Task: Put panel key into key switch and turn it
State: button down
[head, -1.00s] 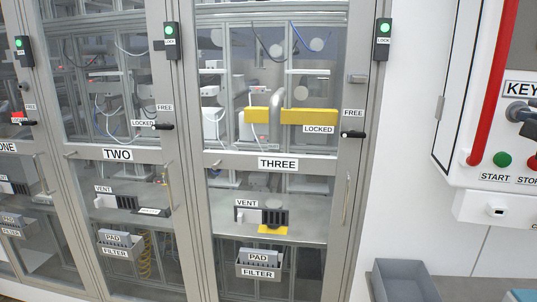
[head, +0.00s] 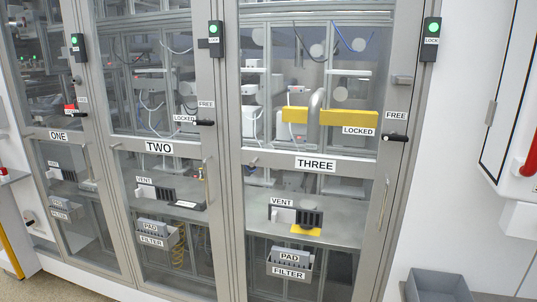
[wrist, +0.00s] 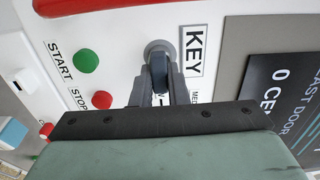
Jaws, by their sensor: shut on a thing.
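In the wrist view, my gripper (wrist: 165,88) is at the white control panel (wrist: 118,62), its two grey fingers reaching to the key switch. It is shut on a dark blue-grey piece, which I take to be the panel key (wrist: 158,72). The key switch (wrist: 155,46) shows as a round grey collar beside the KEY label (wrist: 194,50). The key's front end meets the collar; how deep it sits and how far it is turned I cannot tell. The fingers hide part of both. The head view shows neither gripper nor key switch.
A green START button (wrist: 86,61) and a red STOP button (wrist: 102,100) sit beside the switch; a dark display (wrist: 285,85) is on the other side. The head view shows glass doors labelled ONE, TWO and THREE (head: 315,164), and a grey bin (head: 438,284).

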jog(key=shift+w+r, duration=0.1)
jog(key=shift+r, duration=0.05)
dwell(0.4)
jog(key=shift+m, duration=0.4)
jog(key=shift+r+m+p, duration=0.1)
jog(key=shift+m+p, duration=1.3)
jog(key=shift+m, duration=1.2)
